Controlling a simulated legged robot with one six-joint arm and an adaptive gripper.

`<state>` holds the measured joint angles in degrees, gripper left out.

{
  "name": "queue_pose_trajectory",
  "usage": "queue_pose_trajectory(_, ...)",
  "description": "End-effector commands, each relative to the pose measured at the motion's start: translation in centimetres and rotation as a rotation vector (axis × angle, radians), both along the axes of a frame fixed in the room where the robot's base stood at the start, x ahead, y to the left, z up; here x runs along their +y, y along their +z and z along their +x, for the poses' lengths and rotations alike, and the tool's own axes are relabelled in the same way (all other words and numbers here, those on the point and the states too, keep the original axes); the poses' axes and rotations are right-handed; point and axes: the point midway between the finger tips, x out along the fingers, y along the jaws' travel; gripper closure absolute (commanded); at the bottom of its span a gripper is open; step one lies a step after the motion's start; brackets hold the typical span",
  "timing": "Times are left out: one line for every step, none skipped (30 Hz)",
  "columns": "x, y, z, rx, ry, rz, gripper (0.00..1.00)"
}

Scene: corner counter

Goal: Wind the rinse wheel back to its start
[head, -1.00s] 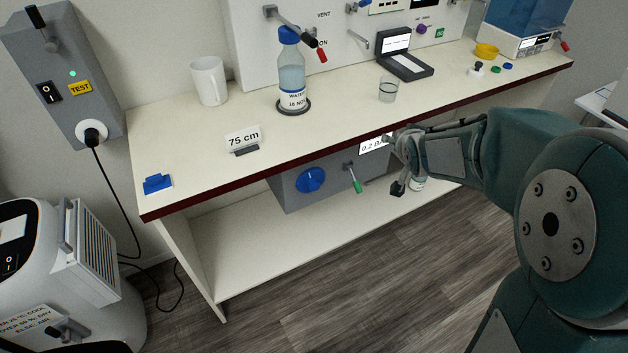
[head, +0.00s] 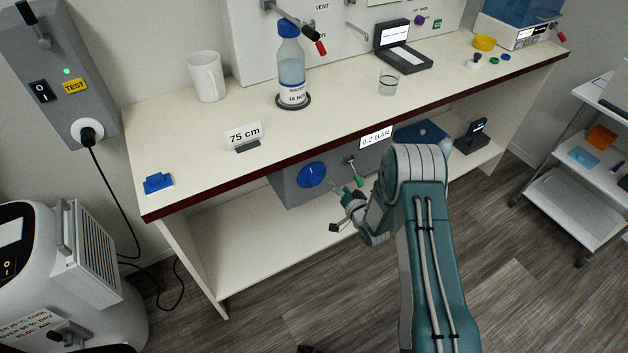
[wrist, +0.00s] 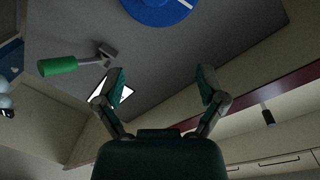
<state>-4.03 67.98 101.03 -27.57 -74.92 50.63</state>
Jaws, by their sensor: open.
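The blue round wheel (head: 312,174) is on the front of the grey box under the counter, with a white mark on its face. In the wrist view the wheel (wrist: 158,8) is cut off by the top edge, ahead of my fingers. My gripper (head: 342,207) is below and right of the wheel in the head view. Its two fingers (wrist: 162,76) are spread apart with nothing between them. They look clear of the wheel.
A green-handled lever (head: 356,172) sits right of the wheel on the grey box (head: 290,192); it also shows left of my fingers in the wrist view (wrist: 58,65). A "0.2 BAR" display (head: 376,137) is above it. The counter edge (head: 260,158) overhangs the box.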

Motion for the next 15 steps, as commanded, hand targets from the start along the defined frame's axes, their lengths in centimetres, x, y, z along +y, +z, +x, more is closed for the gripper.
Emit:
queue_pose_trajectory(0.3,-1.8,-0.8,0.001,0.014,0.036,0.10)
queue_pose_trajectory(0.5,-2.4,-1.2,-0.002,0.022,0.058,0.10)
queue_pose_trajectory(0.7,-3.2,-1.7,-0.006,0.032,0.084,0.10)
queue_pose_trajectory(0.8,-3.7,-2.0,-0.009,0.038,0.101,0.10)
queue_pose_trajectory(0.9,-4.0,-2.2,-0.011,0.042,0.114,0.10)
queue_pose_trajectory(0.9,-4.4,-2.5,-0.013,0.047,0.130,0.10)
queue_pose_trajectory(1.0,-4.5,-2.7,-0.015,0.050,0.139,0.10)
queue_pose_trajectory(1.0,-4.7,-2.7,-0.017,0.052,0.144,0.10)
queue_pose_trajectory(1.1,-4.8,-2.7,-0.018,0.053,0.148,0.10)
queue_pose_trajectory(1.1,-4.8,-2.7,-0.019,0.055,0.149,0.10)
queue_pose_trajectory(1.3,-4.8,-2.5,-0.020,0.055,0.150,0.10)
queue_pose_trajectory(1.5,-4.8,-2.2,-0.020,0.055,0.150,0.10)
queue_pose_trajectory(1.7,-4.7,-1.9,-0.020,0.055,0.149,0.10)
queue_pose_trajectory(1.9,-4.7,-1.5,-0.020,0.055,0.149,0.10)
queue_pose_trajectory(2.3,-4.7,-1.0,-0.021,0.056,0.149,0.10)
